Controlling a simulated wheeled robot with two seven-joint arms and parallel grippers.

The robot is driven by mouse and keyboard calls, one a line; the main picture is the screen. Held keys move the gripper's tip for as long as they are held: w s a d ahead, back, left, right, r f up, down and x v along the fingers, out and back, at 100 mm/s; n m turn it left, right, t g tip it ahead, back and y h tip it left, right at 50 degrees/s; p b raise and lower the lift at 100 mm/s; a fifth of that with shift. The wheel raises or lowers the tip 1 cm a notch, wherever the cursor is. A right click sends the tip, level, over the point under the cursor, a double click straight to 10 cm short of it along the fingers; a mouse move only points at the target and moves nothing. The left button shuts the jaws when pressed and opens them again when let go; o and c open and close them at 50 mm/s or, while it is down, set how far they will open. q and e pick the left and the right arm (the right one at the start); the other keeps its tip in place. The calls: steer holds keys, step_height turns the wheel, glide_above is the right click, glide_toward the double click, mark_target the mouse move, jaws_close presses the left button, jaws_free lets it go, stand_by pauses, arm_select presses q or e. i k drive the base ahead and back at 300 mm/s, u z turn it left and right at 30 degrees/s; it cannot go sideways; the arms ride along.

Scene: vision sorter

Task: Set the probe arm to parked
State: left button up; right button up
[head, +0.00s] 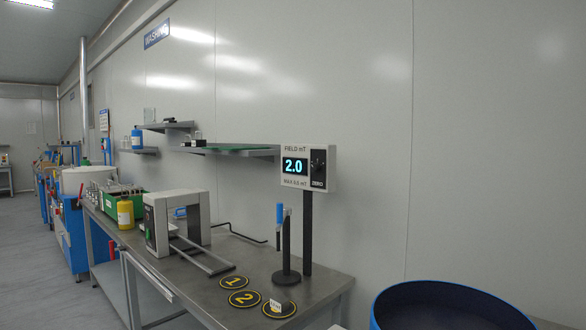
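A black upright stand (286,250) on a round base stands near the right end of the metal workbench (190,280). A blue piece with a light-coloured part (280,213) sits at its top and points upward; this looks like the probe arm. Behind it, a field meter (308,168) on a black post reads 2.0, with a dark knob at its right. I cannot tell from this view whether the arm's position counts as parked. Neither of my grippers is in view.
A grey frame-shaped machine (177,222) with rails stands left of the stand. Round markers 1 (234,282) and 2 (245,298) lie at the front edge, beside a third disc (279,309) bearing a small white tag. A blue-rimmed round bin (450,290) is at lower right.

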mark_target(282, 211)
steer(key=z, duration=3.75)
steer(key=k, duration=1.9)
steer(key=u, duration=1.65)
